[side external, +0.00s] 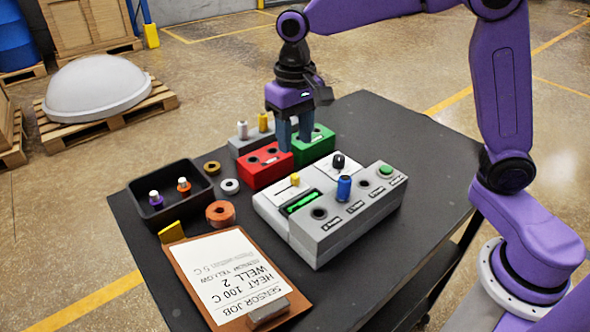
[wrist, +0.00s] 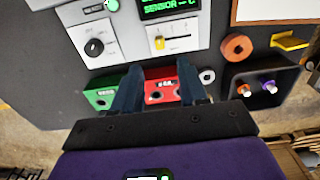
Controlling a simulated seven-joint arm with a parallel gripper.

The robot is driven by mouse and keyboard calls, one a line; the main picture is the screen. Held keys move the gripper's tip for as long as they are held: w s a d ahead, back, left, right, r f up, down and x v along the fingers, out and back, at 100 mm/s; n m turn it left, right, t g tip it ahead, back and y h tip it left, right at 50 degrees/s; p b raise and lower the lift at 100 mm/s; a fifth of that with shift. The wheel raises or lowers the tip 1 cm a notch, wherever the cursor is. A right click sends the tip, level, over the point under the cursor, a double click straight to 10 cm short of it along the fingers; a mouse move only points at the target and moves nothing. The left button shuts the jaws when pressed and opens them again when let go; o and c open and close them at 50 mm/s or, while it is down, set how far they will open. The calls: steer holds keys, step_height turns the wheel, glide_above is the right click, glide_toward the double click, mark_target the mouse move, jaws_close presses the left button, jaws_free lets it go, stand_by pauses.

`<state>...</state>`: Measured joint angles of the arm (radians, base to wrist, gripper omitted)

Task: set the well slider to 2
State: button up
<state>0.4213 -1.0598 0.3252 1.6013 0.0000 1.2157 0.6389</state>
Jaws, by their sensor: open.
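The well slider is a small yellow knob (side external: 295,179) on the white top of the grey control unit (side external: 330,243). In the wrist view the yellow knob (wrist: 159,43) sits near the left end of its short dark slot. Its number marks are too small to read. My gripper (side external: 295,140) is open and empty, pointing down above the red and green blocks, behind the control unit and apart from the knob. In the wrist view its fingers (wrist: 160,68) are spread, with the knob beyond them.
A black dial (wrist: 94,48) and a blue cylinder (side external: 344,187) stand up near the slider. A red block (side external: 262,172) and a green block (side external: 322,146) lie below my gripper. A black tray (side external: 135,192) and a clipboard (side external: 180,252) reading "WELL 2" lie left and front.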

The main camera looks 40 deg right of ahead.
mark_target(295, 176)
step_height(295, 176, down, 9)
stand_by(0.4)
jaws_close()
